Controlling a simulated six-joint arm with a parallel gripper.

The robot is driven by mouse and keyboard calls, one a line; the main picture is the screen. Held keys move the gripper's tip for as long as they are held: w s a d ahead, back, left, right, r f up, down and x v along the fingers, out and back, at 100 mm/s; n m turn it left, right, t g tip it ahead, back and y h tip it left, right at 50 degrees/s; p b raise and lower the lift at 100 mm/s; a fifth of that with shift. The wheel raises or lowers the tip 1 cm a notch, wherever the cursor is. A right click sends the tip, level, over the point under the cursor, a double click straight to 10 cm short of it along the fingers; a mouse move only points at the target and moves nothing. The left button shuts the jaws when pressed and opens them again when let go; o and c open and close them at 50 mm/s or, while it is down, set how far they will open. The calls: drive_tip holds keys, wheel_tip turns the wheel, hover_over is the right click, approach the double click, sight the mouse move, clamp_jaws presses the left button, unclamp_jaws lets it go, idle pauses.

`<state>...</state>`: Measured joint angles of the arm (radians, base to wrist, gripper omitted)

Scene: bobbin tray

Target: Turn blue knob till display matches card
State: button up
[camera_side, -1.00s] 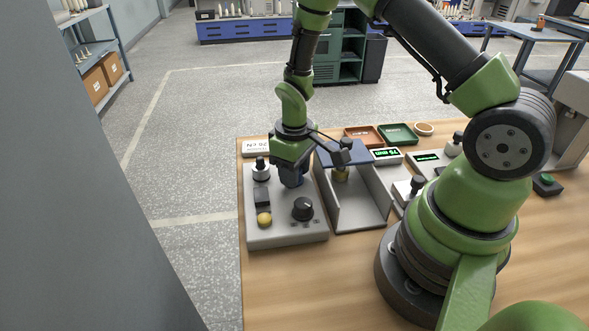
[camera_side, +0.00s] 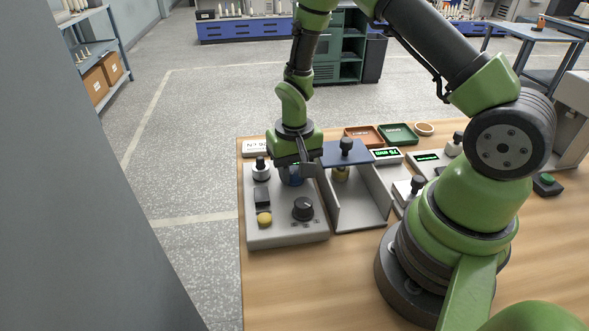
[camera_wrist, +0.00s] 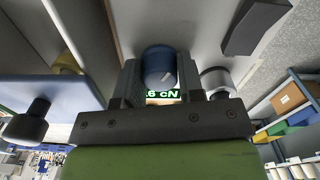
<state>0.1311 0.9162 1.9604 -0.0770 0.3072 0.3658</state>
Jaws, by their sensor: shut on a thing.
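The blue knob (camera_side: 292,179) stands on the grey control panel (camera_side: 262,233), mostly hidden under my gripper (camera_side: 290,168) in the side view. In the wrist view the blue knob (camera_wrist: 158,58) sits between the two dark fingers of my gripper (camera_wrist: 159,82), which is shut on it. A pale pointer line shows on the knob. The display (camera_wrist: 163,95) glows green beyond the knob; only "6 cN" reads clearly, and its left part is hidden. The white card (camera_side: 258,147) lies at the panel's far end; its text is upside down and too small to read surely.
A black knob (camera_side: 303,208), a yellow button (camera_side: 264,219) and a black switch (camera_side: 262,197) share the panel. A grey bracket with a blue plate (camera_side: 347,155) stands close on the right. Another green-lit display (camera_side: 386,154) is beyond it.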

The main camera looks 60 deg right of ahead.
sight(294, 170)
idle(0.4)
drive_tip(key=o, duration=0.9)
wheel_tip(294, 170, up, 10)
